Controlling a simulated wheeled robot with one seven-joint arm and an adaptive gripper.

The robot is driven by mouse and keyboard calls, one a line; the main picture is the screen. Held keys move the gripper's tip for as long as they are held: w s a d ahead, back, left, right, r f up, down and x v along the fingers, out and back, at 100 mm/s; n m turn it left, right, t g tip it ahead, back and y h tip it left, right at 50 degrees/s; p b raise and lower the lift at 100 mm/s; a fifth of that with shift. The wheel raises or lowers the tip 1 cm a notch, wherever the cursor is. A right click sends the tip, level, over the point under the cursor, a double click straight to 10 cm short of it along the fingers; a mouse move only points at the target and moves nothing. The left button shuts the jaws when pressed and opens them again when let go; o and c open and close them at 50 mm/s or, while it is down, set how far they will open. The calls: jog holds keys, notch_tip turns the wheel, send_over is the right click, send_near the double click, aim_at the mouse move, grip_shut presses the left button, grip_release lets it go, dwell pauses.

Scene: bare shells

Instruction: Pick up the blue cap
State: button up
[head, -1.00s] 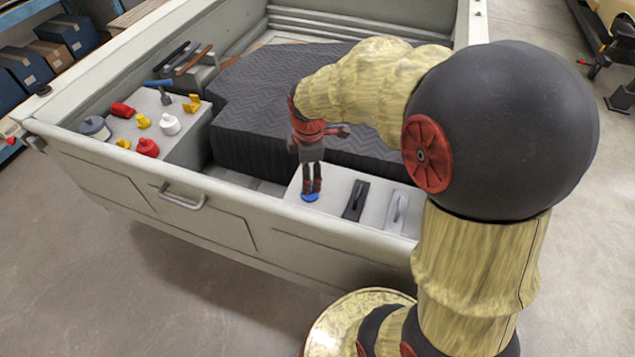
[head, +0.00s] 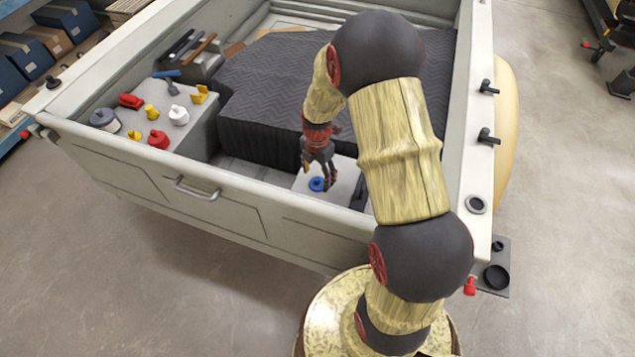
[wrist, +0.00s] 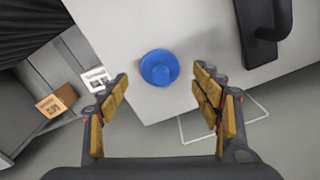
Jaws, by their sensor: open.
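The blue cap (head: 317,184) is a round blue piece on the light grey box top (head: 307,193) inside the truck bed. In the wrist view the cap (wrist: 159,68) lies near the corner of that surface, a little beyond the fingertips and centred slightly left between them. My gripper (wrist: 160,82) is open, with its yellow-padded fingers apart and nothing between them. In the head view my gripper (head: 317,180) hangs over the box top, close by the cap. I cannot tell its exact height above the cap.
A black handle (wrist: 268,22) stands on the same surface to the right. A dark quilted block (head: 300,85) fills the bed's middle. Another box at the left holds several red, yellow and white pieces, a grey pot (head: 104,119) and a blue-handled tool (head: 168,77). The bed's front wall (head: 250,215) runs before my arm.

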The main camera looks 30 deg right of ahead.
notch_tip(320, 180, down, 3)
jog(key=shift+d+r, duration=0.1)
jog(key=shift+r, duration=0.05)
jog(key=c, duration=1.1)
